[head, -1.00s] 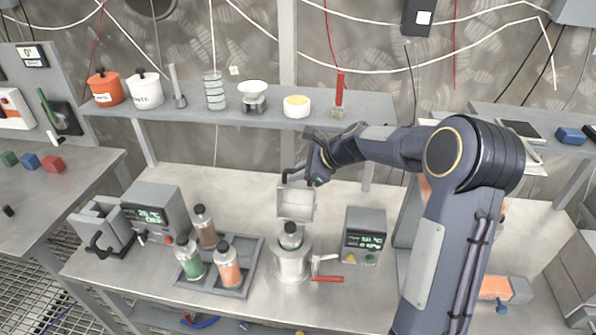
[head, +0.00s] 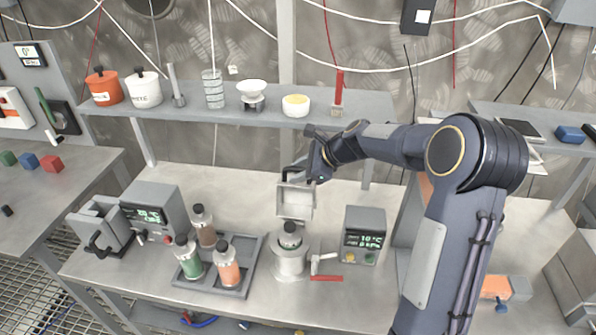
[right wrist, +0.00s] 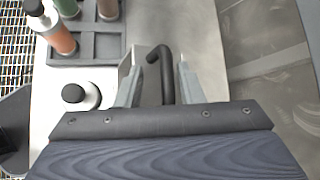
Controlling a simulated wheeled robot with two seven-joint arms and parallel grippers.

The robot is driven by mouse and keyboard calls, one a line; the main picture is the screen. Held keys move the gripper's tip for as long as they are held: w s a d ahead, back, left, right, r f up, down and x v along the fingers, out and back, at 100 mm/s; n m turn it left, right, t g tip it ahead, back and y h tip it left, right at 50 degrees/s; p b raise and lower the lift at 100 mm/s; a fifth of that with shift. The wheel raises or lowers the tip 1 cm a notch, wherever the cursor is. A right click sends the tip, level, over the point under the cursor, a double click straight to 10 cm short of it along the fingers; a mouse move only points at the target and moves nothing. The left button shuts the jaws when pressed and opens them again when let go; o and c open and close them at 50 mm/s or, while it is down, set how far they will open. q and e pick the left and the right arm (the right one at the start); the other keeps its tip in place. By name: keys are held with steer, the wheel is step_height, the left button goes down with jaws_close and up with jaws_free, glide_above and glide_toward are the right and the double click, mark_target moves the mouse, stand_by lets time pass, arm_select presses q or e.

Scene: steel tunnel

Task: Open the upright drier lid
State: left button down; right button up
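The upright drier (head: 290,262) is a round steel body on the middle of the bench, with a dark-capped bottle (head: 290,239) in its top. Its square grey lid (head: 296,213) stands raised behind the body, its pale inner side facing me. My right gripper (head: 298,176) is at the lid's upper edge. In the right wrist view, the lid's black hooked handle (right wrist: 166,76) lies between the two grey fingers of my right gripper (right wrist: 160,82). The fingers stand apart with a gap on each side of the handle. My left gripper is in neither view.
A tray (head: 246,285) with several bottles stands left of the drier. A display box (head: 364,237) and a red-handled tool (head: 326,278) are on its right. A shelf (head: 225,115) with containers runs behind. A second grey device (head: 100,225) with a black handle stands at left.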

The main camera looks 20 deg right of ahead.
steer(key=v, duration=0.7)
steer(key=shift+d+b, duration=0.15)
steer(key=shift+b, duration=0.25)
steer(key=shift+r, duration=0.1)
steer(key=shift+s, duration=0.1)
steer(key=s+a+r+n, duration=0.1)
steer(key=s+a+n, duration=0.25)
steer(key=s, duration=0.25)
steer(key=s+a+r+n+g, duration=0.1)
steer(key=s+a+n, duration=0.1)
steer(key=s+n, duration=0.4)
steer(key=s+a+r+n, duration=0.1)
steer(key=s+a+n, duration=0.2)
steer(key=s, duration=0.4)
steer(key=s+a+f+n+h, duration=0.1)
steer(key=s+f+n, duration=0.2)
steer(key=s, duration=0.3)
steer(key=s+a+f+n+h, duration=0.1)
steer(key=s+a+f+n, duration=0.1)
steer(key=s+n, duration=0.4)
steer(key=shift+a+f+g, duration=0.3)
steer(key=shift+a+f, duration=0.05)
steer(key=shift+f, duration=0.4)
